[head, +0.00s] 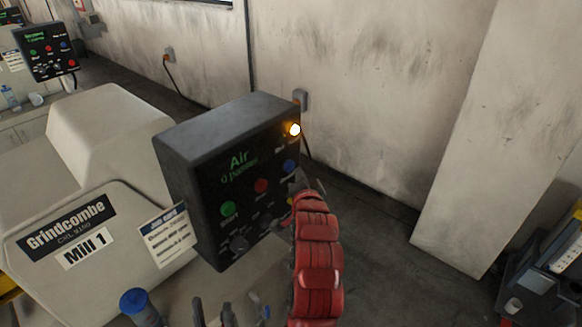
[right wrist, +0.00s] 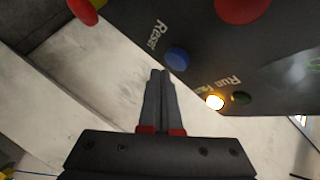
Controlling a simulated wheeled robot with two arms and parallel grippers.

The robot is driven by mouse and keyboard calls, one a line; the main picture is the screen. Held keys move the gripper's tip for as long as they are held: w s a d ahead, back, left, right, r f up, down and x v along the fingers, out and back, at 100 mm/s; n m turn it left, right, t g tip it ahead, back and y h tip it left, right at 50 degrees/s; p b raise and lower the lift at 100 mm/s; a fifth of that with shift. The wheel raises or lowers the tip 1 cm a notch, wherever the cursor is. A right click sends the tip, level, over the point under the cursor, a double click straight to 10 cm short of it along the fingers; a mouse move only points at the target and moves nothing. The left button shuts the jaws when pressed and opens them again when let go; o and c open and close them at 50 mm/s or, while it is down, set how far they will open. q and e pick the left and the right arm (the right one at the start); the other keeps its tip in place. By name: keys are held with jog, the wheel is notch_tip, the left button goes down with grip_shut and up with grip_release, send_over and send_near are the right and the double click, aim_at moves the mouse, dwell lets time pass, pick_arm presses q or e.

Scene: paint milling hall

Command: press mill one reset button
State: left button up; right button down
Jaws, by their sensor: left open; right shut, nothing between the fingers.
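The mill one control box (head: 185,165) is dark and stands beside the machine labelled Mill 1 (head: 90,250). Its blue button (head: 289,167) is at the right of its face. In the right wrist view the blue button (right wrist: 177,58) has the label Reset beside it. My right gripper (right wrist: 161,73) is shut and empty, its fingertips close to the blue button, just below and left of it in that view. I cannot tell whether they touch. In the head view my red right arm hides most of that gripper. My left gripper (head: 213,308) is open at the bottom edge, below the box.
The box also has a green Start button (head: 228,209), a red button (head: 261,186) and a lit amber lamp (head: 293,129). A red and yellow knob (right wrist: 84,10) shows in the wrist view. Another control box (head: 48,50) stands far left. Open floor lies right of my arm.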

dwell(0.4)
jog(key=shift+w+a+b, duration=0.25)
jog(key=shift+a+b, duration=0.1)
jog(key=shift+w+a+b, duration=0.25)
jog(key=shift+a+b, duration=0.1)
dwell(0.8)
jog(key=shift+s+d, duration=0.1)
dwell(0.3)
jog(key=shift+s+d, duration=0.4)
jog(key=shift+d, duration=0.2)
jog(key=shift+s+d+b, duration=0.2)
jog(key=shift+s+d, duration=0.55)
jog(key=shift+d, duration=0.25)
jog(key=shift+s+d+b, duration=0.2)
jog(key=shift+s+d, duration=0.55)
jog(key=shift+d, duration=0.25)
